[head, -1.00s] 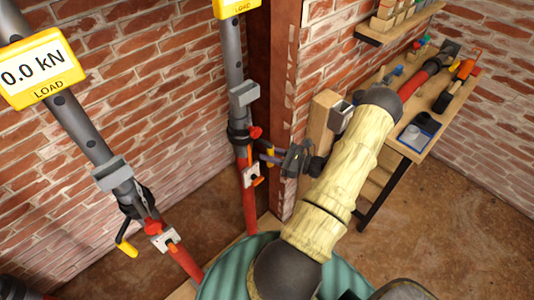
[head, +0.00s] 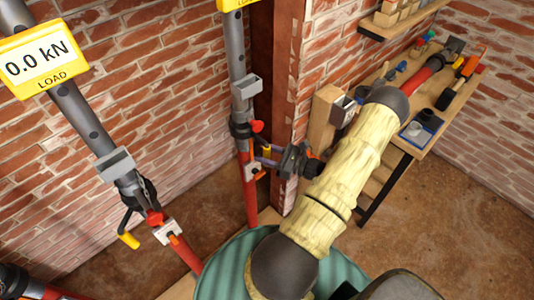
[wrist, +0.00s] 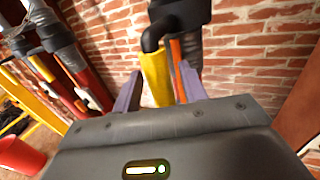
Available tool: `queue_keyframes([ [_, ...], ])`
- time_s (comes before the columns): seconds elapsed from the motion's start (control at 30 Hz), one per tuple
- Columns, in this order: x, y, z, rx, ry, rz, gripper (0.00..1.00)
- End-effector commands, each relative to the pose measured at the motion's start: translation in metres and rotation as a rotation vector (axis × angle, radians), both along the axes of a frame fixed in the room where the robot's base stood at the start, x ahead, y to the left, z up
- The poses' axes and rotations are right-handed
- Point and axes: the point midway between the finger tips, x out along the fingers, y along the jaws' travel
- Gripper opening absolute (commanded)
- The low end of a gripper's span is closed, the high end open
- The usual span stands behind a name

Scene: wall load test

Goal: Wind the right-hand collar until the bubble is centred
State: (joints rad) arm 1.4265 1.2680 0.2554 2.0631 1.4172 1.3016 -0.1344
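The right-hand prop (head: 236,60) stands by a brown steel post, with a dark collar (head: 240,130) at the top of its red lower tube. The collar's yellow crank handle (head: 266,151) points toward my gripper (head: 272,163). In the wrist view the yellow handle (wrist: 156,78) stands between the two purple fingers of my gripper (wrist: 160,88). The fingers are apart, with a narrow gap seeming to show beside the handle. The left prop (head: 85,117) has its own yellow-handled collar (head: 133,195) and a yellow display (head: 40,57) reading 0.0 kN. No bubble can be made out.
A wooden bench (head: 440,110) with tools stands at the right, below a shelf (head: 400,18). A wooden block (head: 323,115) is beside my forearm. Brick walls close in behind both props. A red object (wrist: 20,152) lies low left in the wrist view. Bare floor (head: 400,235) shows at the lower right.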

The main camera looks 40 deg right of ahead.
Motion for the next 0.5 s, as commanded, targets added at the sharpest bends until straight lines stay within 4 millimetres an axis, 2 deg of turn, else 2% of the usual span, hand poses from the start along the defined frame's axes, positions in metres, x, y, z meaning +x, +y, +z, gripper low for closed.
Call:
queue_keyframes([
  [0.27,-0.004,-0.003,-0.001,-0.001,0.001,-0.003,0.42],
  [0.5,-0.036,-0.018,-0.003,-0.004,0.001,-0.006,0.42],
])
